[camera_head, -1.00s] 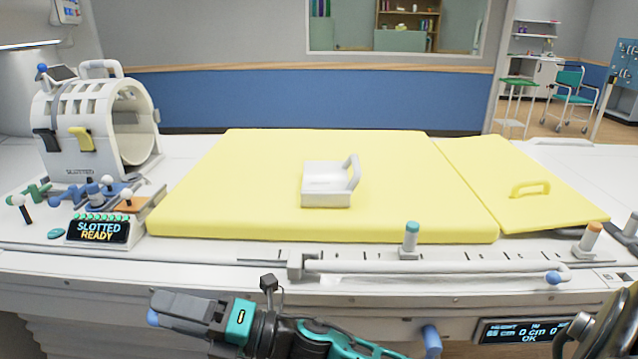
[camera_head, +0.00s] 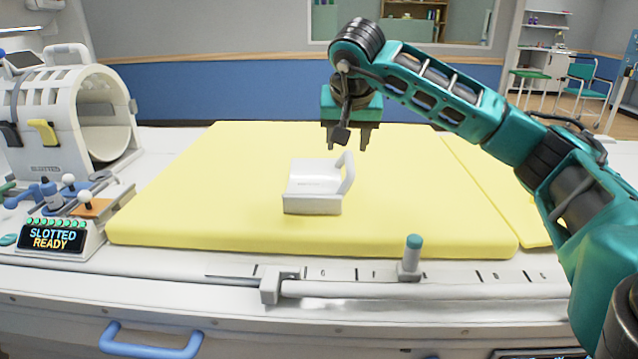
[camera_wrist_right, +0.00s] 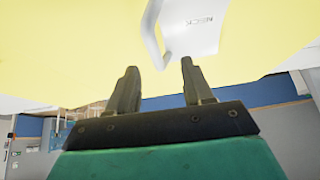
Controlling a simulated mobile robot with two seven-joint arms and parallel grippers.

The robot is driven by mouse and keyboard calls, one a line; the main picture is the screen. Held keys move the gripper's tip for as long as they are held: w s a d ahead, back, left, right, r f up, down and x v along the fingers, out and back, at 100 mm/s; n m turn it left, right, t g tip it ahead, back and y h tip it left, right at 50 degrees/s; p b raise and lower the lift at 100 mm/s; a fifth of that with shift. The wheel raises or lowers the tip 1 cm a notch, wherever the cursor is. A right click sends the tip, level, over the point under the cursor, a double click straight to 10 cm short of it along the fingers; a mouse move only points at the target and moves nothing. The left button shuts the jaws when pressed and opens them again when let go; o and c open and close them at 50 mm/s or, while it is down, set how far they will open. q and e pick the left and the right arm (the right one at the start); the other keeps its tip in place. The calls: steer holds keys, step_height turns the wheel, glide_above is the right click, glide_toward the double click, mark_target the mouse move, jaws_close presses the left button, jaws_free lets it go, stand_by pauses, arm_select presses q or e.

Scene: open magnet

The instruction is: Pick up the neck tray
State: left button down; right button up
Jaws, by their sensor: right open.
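The neck tray (camera_head: 312,188) is a small white tray with a raised handle on its right side. It lies on the yellow pad (camera_head: 200,210). My right gripper (camera_head: 348,142) hangs above and slightly behind the tray, fingers pointing down. Its two fingers (camera_wrist_right: 158,82) are apart with nothing between them, and it does not touch the tray. My left gripper is not in view.
A white ring-shaped scanner model (camera_head: 75,110) stands at the left, with a small panel (camera_head: 55,234) reading SLOTTED READY before it. A rail with a teal-topped peg (camera_head: 411,255) runs along the front edge. The pad around the tray is clear.

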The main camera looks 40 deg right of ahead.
mark_target(350, 160)
steer(key=x, duration=0.3)
steer(key=d+b+x, duration=0.1)
steer(key=x, duration=0.3)
steer(key=shift+r, duration=0.1)
steer(key=shift+d+r+b+x, duration=0.1)
steer(key=shift+d+b+x, duration=0.1)
steer(key=shift+x, duration=1.15)
steer(key=shift+d+r+b+x, duration=0.1)
steer(key=shift+d+b+x, duration=0.05)
steer(key=shift+x, duration=1.2)
steer(key=shift+w, duration=0.15)
jaws_close()
steer(key=shift+r, duration=0.1)
